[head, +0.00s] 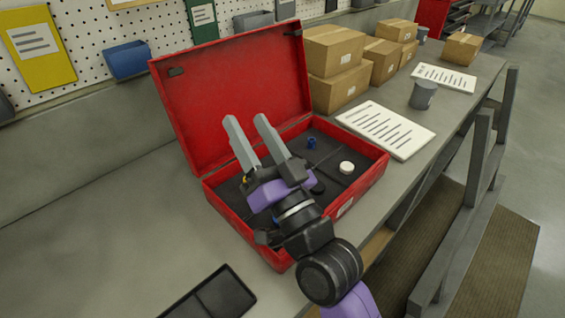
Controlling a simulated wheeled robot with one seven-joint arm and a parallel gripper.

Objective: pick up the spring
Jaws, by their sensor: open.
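My gripper (247,118) is open, its two grey fingers apart and pointing up and away over the open red case (215,204). I see nothing between the fingers but the case behind them. I cannot tell for certain which thing is the spring. A small blue part (311,143) stands in the case's far compartment, right of the fingers. A white round part (346,167) lies in the right part. A dark round part (318,187) sits beside my wrist. A bit of yellow (244,180) shows by the gripper's left side. My arm hides much of the case's near inside.
The red lid (235,85) stands open behind the gripper. Cardboard boxes (333,52), a white sheet (386,130) and a grey cup (422,95) are to the right on the bench. A black tray (222,296) lies at the front. The bench left of the case is clear.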

